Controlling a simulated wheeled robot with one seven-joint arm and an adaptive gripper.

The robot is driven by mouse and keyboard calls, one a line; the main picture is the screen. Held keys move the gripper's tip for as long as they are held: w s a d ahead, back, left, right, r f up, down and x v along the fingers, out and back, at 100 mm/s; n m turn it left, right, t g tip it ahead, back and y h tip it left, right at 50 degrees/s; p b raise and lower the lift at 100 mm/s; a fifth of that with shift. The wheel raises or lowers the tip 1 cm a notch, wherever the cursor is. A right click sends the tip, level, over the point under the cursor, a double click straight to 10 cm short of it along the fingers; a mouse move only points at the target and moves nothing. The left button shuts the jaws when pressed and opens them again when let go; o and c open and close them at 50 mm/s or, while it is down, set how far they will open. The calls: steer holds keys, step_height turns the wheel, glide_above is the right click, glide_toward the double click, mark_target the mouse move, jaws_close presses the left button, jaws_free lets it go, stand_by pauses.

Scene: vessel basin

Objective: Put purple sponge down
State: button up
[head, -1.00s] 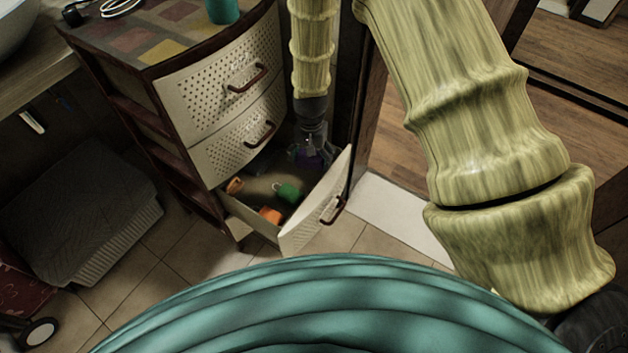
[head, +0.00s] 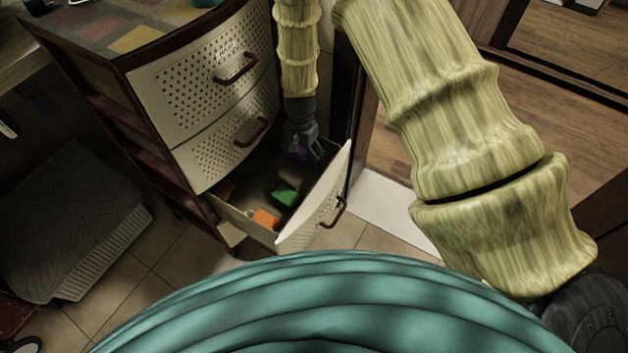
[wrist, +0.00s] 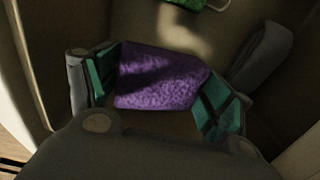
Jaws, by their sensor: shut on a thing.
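The purple sponge (wrist: 160,80) is held between the two teal-padded fingers of my gripper (wrist: 162,98) in the wrist view. In the head view my gripper (head: 304,150) points down at the back right of the open bottom drawer (head: 312,212), and only a bit of purple shows at the fingers. The sponge is inside or just above the drawer; I cannot tell whether it touches the drawer floor. My gripper is shut on it.
A green item (head: 284,195) and an orange item (head: 265,220) lie in the drawer. The drawer front with its handle (head: 333,212) stands out from the cabinet (head: 205,90). A grey bin-like object (head: 75,225) stands at left. A white mat (head: 395,210) lies at right.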

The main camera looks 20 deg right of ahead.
mark_target(304, 178)
steer(key=shift+f, duration=0.15)
steer(key=shift+f+b, duration=0.5)
steer(key=shift+f, duration=4.15)
steer(key=o, duration=1)
steer(key=shift+o, duration=0.2)
steer(key=shift+f, duration=0.1)
steer(key=shift+f+b, duration=0.15)
steer(key=shift+b, duration=0.2)
steer(key=r, duration=0.3)
steer(key=r+p, duration=0.1)
steer(key=r, duration=0.2)
steer(key=r+p, duration=0.1)
steer(key=r, duration=0.3)
steer(key=shift+s+d, duration=0.1)
steer(key=shift+d, duration=0.3)
steer(key=shift+r, duration=0.3)
steer(key=shift+b, duration=0.4)
